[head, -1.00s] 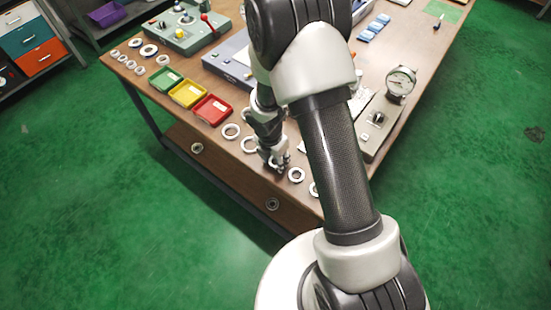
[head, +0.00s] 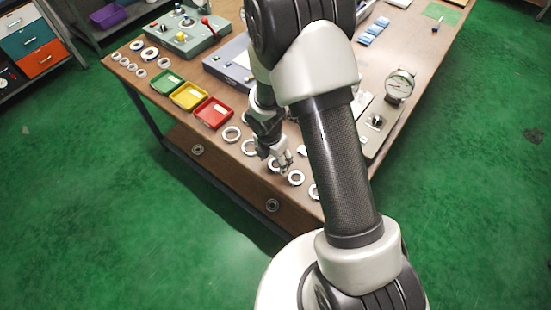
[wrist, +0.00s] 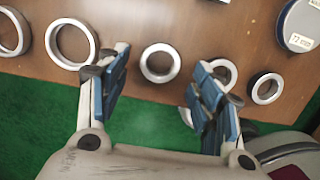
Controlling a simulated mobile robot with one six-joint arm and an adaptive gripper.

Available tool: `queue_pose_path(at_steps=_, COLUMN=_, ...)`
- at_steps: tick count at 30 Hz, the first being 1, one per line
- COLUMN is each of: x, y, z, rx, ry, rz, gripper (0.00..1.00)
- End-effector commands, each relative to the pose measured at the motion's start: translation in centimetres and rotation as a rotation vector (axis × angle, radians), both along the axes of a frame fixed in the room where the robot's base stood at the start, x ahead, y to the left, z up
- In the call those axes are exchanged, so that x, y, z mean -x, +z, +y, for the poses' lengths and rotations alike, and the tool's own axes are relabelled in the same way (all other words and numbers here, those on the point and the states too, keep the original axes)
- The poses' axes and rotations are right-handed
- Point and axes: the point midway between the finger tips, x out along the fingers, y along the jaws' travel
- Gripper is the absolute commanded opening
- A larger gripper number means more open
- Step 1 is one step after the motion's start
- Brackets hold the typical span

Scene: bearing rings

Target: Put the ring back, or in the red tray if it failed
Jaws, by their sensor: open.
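My gripper (head: 284,163) is open above the row of metal rings along the table's front edge. In the wrist view its fingers (wrist: 162,66) stand wide apart and hold nothing. A small ring (wrist: 160,63) lies flat on the table in the gap between the fingertips, touching neither. Two larger rings (wrist: 72,43) (wrist: 12,31) lie to the left. Two more rings (wrist: 222,73) (wrist: 266,88) lie to the right, the nearer one partly behind the right finger. The red tray (head: 222,124) stands left of my gripper in the head view; no ring shows in it.
A yellow tray (head: 189,96) and a green tray (head: 167,83) stand beside the red one. A dial gauge (head: 399,86) stands at the right. A labelled round disc (wrist: 299,24) lies at the wrist view's upper right. My arm hides part of the table.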

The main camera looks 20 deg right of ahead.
Motion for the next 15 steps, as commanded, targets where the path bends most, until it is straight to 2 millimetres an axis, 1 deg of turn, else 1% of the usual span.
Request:
queue_pose_path(at_steps=1, x=0.0, y=1.8, z=0.2, rx=0.000, ry=0.000, rz=-0.003, gripper=0.60)
queue_pose_path(at_steps=6, x=0.4, y=5.6, z=0.7, rx=0.000, ry=0.001, rz=-0.002, gripper=0.60)
queue_pose_path(at_steps=9, x=0.6, y=7.3, z=0.9, rx=0.000, ry=0.000, rz=-0.001, gripper=0.60)
queue_pose_path(at_steps=12, x=0.7, y=8.6, z=1.0, rx=0.000, ry=0.001, rz=-0.001, gripper=0.60)
queue_pose_path(at_steps=15, x=0.8, y=9.3, z=1.1, rx=0.001, ry=-0.001, rz=-0.001, gripper=0.60)
